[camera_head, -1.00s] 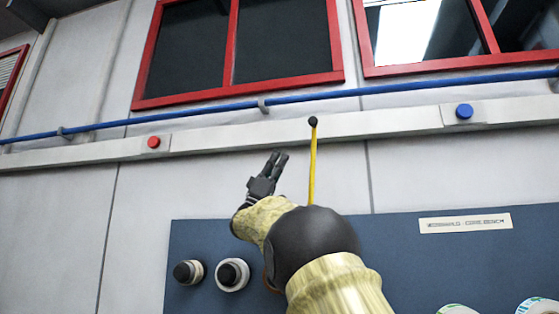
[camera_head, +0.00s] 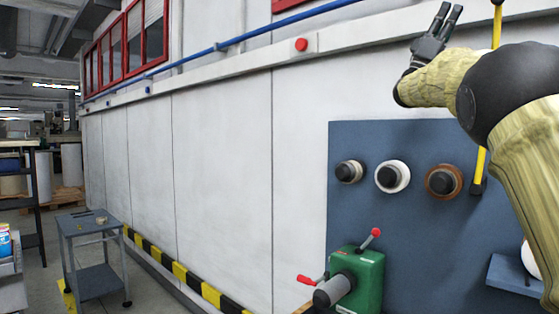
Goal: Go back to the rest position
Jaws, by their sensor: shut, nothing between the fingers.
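My gripper (camera_head: 450,14) shows at the upper right of the head view, black, fingers pointing up, shut and empty. It is raised in front of the white wall, above the blue board (camera_head: 345,220). My arm in its yellowish sleeve comes in from the right edge and hides part of the board. No object is in contact with the fingers that I can see.
The board carries several rolls on pegs, such as a white one (camera_head: 404,177) and a brown one (camera_head: 455,182). A green machine (camera_head: 368,280) with red-knobbed levers stands below. A yellow pole (camera_head: 484,155) passes behind my arm. A small grey trolley (camera_head: 63,222) stands at left.

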